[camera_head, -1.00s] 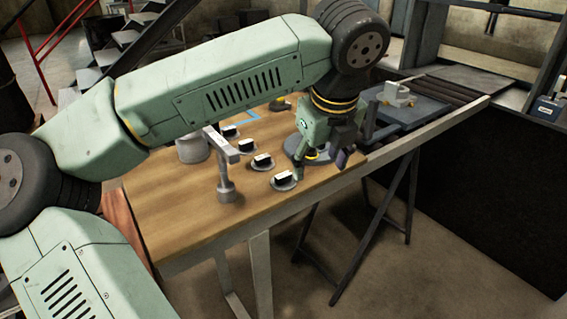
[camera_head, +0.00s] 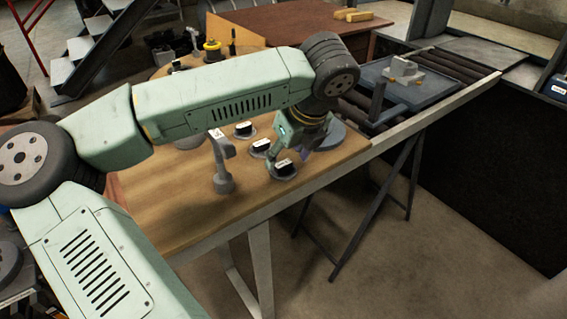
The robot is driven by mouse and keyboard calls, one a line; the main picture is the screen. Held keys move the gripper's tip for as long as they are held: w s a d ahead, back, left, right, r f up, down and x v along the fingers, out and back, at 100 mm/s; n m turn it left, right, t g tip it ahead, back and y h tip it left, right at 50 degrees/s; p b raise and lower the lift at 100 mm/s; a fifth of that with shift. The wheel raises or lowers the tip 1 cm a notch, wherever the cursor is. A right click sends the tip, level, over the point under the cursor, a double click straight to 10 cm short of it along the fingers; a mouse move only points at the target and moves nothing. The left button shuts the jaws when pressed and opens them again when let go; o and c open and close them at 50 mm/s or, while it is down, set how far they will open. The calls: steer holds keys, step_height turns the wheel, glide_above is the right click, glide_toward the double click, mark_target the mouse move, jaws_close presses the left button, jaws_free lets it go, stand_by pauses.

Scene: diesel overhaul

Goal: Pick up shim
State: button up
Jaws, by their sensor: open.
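Several small round grey pieces, each with a black block and a white label, stand in a row on the wooden table. The nearest piece (camera_head: 285,171) is just below and in front of my gripper (camera_head: 287,158); the middle piece (camera_head: 260,148) and the far piece (camera_head: 243,129) are to its left. I cannot tell which of these carries the shim; no shim is clearly distinguishable. My gripper points down with its fingers apart and appears empty. Its fingertips are partly blurred, and contact with the nearest piece cannot be told.
A grey upright stand with a labelled arm (camera_head: 222,165) is left of the pieces. A grey disc (camera_head: 334,134) lies behind my gripper. A grey tray (camera_head: 425,92) holding a pale metal part (camera_head: 402,70) sits on rollers at right. The table's front left is clear.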

mark_target(283, 167)
steer(key=shift+x, duration=1.35)
steer(key=shift+c, duration=0.4)
steer(key=c, duration=1.2)
steer(key=shift+o, duration=0.2)
steer(key=shift+r, duration=0.1)
